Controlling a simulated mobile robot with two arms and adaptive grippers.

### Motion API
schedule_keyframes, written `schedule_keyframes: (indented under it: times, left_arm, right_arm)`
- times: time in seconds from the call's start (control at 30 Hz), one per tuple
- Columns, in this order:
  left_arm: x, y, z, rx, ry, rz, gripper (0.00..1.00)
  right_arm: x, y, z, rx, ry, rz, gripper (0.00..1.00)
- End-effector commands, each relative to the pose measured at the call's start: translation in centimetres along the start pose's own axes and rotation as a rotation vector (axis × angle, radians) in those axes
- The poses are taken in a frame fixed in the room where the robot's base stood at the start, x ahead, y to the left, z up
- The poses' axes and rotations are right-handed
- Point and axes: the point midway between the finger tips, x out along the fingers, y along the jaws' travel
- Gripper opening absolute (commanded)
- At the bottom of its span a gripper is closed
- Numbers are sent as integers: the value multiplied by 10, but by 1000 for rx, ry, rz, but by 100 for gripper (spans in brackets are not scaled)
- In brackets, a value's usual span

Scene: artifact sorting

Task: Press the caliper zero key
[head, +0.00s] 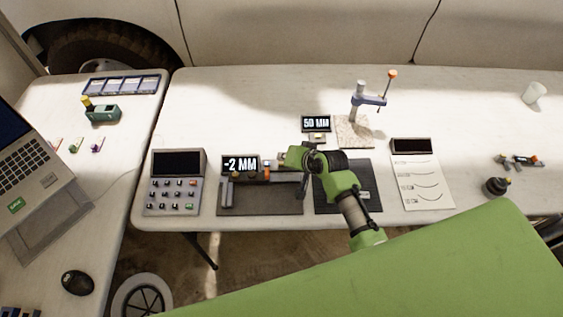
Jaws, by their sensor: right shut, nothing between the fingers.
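The caliper (277,178) lies on a dark mat (258,205) on the long white table. Its display (240,164) stands at its left end and reads "-2 MM". Small coloured knobs or keys, one of them orange, sit along the caliper's top; which one is the zero key I cannot tell. My right gripper (283,157) is shut and empty. In the picture it is just right of the display and close to the orange key; whether it touches anything I cannot tell. My green right arm hides part of the caliper's right end. My left gripper is not in view.
A keypad console (175,182) stands left of the caliper. A second display (316,124) reading "50 MM" and a height stand (360,105) stand behind. A paper sheet (424,185) lies to the right. The back left of the long table is clear.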

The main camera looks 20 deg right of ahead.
Motion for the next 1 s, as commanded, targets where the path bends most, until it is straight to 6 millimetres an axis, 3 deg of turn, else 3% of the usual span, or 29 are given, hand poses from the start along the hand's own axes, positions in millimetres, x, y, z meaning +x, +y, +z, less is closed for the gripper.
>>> schedule_keyframes:
  times: [1.0]
  left_arm:
    - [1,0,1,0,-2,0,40]
  right_arm:
    - [6,4,4,0,0,0,0]
